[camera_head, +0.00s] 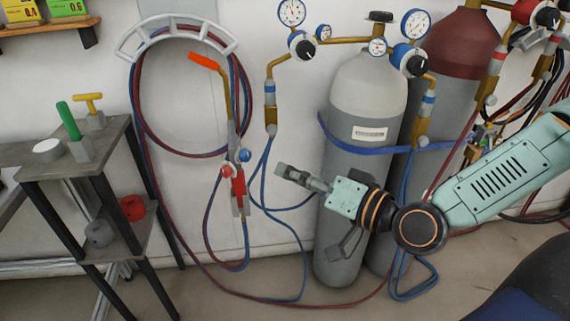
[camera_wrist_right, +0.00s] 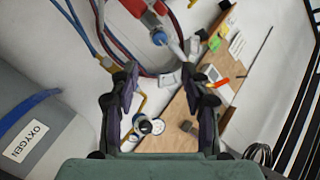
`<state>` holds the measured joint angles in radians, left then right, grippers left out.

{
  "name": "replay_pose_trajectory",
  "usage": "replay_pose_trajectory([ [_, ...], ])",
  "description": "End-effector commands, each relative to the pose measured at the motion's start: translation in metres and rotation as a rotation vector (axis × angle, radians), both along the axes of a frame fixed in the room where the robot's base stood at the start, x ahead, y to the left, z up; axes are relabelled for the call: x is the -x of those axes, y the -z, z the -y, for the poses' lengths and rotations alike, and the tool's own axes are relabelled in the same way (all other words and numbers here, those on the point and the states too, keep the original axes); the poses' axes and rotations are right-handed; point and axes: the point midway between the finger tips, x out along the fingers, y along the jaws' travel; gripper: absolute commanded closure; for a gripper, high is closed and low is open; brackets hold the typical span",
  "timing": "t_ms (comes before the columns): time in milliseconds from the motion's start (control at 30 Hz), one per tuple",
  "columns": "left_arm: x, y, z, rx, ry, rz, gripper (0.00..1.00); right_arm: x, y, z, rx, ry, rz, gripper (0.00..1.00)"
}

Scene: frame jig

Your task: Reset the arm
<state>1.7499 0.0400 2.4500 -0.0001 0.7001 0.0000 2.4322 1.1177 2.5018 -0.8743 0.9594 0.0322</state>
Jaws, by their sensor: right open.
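My right arm, pale green with dark joints, comes in from the right in the head view and reaches in front of the gas cylinders. Its gripper (camera_head: 312,214) points left, with its fingers spread wide apart. In the right wrist view the gripper (camera_wrist_right: 160,85) shows two dark fingers with an empty gap between them; only the background shows through. The torch (camera_head: 238,185) hangs on the wall to the left of the gripper and is apart from it. My left gripper is not in view.
A grey cylinder (camera_head: 350,150) and a red-topped cylinder (camera_head: 462,45) stand behind my arm. Looped hoses hang from a wall rack (camera_head: 180,30). A dark shelf stand (camera_head: 75,160) holds small tools at left. A wooden shelf (camera_wrist_right: 175,125) shows in the wrist view.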

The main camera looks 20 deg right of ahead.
Motion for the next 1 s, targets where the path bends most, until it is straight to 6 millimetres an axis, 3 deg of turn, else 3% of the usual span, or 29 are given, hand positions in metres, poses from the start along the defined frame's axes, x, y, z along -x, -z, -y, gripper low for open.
replay_pose_trajectory([
  [233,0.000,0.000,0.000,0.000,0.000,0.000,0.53,0.000,0.005,0.001,0.003,0.003,-0.024,0.53],
  [433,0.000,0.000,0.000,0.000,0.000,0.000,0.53,0.001,0.035,0.009,0.020,0.042,-0.175,0.53],
  [567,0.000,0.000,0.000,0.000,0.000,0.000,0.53,0.011,0.072,0.010,0.083,0.046,-0.325,0.53],
  [767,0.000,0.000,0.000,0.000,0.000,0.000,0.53,0.044,0.135,0.011,0.213,0.031,-0.566,0.53],
  [1000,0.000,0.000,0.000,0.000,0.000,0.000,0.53,0.114,0.213,0.016,0.436,-0.016,-0.879,0.53],
])
